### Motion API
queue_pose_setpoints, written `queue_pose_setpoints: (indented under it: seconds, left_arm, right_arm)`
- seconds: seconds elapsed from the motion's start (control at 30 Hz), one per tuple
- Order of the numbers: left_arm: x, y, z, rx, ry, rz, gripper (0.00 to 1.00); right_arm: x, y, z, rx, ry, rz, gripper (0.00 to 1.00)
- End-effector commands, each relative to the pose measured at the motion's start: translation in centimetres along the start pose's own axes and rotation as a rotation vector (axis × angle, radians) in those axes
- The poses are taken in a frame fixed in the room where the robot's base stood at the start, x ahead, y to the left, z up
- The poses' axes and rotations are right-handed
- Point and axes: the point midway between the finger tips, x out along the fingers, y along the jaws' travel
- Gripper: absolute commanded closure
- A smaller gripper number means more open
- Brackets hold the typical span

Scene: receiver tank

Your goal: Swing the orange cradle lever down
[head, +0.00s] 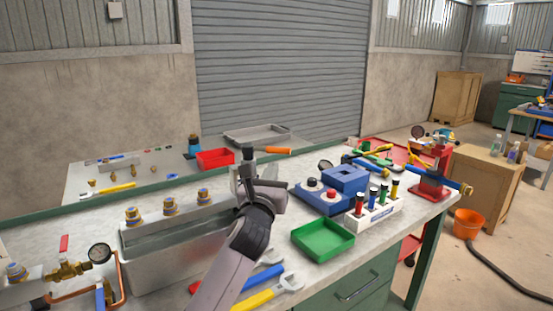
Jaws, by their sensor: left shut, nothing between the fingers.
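The orange lever (278,150) sticks out to the right, about level, just right of my left gripper's tip. My left gripper (248,153) is shut and empty, pointing up and away from me. Its fingers overlap the lever's inner end in the head view, and I cannot tell whether they touch it. The cradle that bears the lever is mostly hidden behind my gripper and wrist. My right gripper is not in view.
A grey metal tank (165,265) with brass fittings stands left of my arm. A green tray (323,252), a blue block (346,179) and a white rack (373,216) are to the right. Wrenches (268,291) lie in front. A red bin (214,159) and grey tray (258,141) are behind.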

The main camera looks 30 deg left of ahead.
Motion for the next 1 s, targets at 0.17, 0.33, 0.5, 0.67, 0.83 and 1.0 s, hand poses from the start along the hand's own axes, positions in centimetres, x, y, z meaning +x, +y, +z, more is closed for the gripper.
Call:
queue_pose_setpoints:
  seconds: [0.17, 0.33, 0.5, 0.67, 0.83, 1.0]
  left_arm:
    - [2.6, 0.0, 0.1, -0.003, 0.001, 0.000, 1.00]
    - [4.4, 0.0, 0.1, -0.002, 0.000, 0.000, 1.00]
    - [5.3, -0.1, 0.0, -0.002, 0.001, -0.001, 1.00]
    - [5.5, -0.1, 0.0, -0.002, 0.001, -0.002, 1.00]
    - [5.5, -0.1, 0.0, -0.002, 0.000, -0.002, 1.00]
    - [5.5, -0.1, -0.1, -0.001, 0.000, 0.001, 1.00]
  right_arm:
    - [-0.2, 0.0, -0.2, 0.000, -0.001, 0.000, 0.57]
    - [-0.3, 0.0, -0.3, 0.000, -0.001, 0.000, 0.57]
    - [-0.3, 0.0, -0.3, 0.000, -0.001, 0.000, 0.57]
    - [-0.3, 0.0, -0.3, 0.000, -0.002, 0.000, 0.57]
    - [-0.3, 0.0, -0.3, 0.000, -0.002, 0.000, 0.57]
    - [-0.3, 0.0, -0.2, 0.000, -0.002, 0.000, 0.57]
